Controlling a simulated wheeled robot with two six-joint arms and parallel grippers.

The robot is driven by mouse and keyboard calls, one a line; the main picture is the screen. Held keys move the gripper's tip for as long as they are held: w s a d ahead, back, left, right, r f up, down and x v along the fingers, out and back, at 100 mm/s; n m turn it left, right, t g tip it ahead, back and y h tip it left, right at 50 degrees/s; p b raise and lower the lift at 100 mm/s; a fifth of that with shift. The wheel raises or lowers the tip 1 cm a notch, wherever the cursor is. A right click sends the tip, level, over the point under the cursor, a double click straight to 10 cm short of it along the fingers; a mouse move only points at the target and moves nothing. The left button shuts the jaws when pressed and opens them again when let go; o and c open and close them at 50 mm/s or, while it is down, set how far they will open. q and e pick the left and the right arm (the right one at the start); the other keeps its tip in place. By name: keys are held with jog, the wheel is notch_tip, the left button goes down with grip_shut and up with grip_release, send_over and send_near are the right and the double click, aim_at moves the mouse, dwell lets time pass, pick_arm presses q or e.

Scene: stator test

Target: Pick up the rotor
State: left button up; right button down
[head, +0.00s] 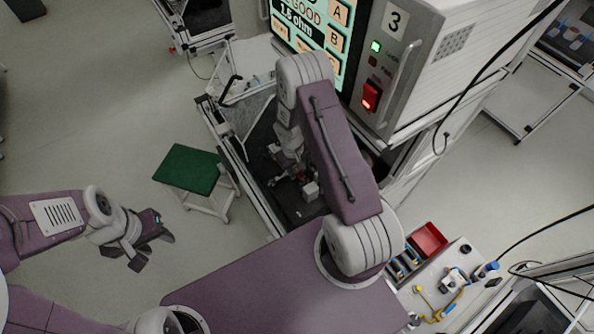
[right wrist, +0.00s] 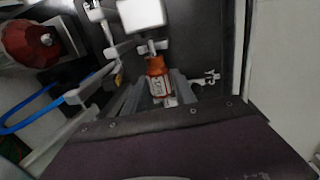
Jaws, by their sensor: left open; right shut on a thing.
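The rotor (right wrist: 156,78), a small orange and silver cylinder, shows in the right wrist view between the grey fingers of my right gripper (right wrist: 156,92). The gripper is shut on it, beside a white block (right wrist: 141,15). In the head view my right gripper (head: 290,174) is low over the dark bench surface, partly hidden by its own arm; the rotor is too small to make out clearly there. My left gripper (head: 153,244) is open and empty, out over the floor at the left.
A tester (head: 400,80) with a lit screen (head: 312,40) reading "GOOD" stands behind the right arm. A green-topped stool (head: 188,169) stands left of the bench. A red bin (head: 428,240) and small parts lie on a side table at the right. A blue cable (right wrist: 30,110) runs at the left of the wrist view.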

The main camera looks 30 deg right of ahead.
notch_tip(320, 180, up, 3)
jog(key=shift+w+b, duration=0.1)
jog(key=shift+b, duration=0.3)
jog(key=s+a+r+b, duration=0.2)
jog(key=s+r, duration=0.5)
jog(key=s, duration=0.4)
jog(key=shift+s+a+r+b, duration=0.15)
jog(key=shift+s+a+b, duration=0.15)
jog(key=shift+b, duration=0.2)
notch_tip(320, 180, up, 5)
jog(key=p, duration=0.4)
jog(key=shift+p, duration=0.35)
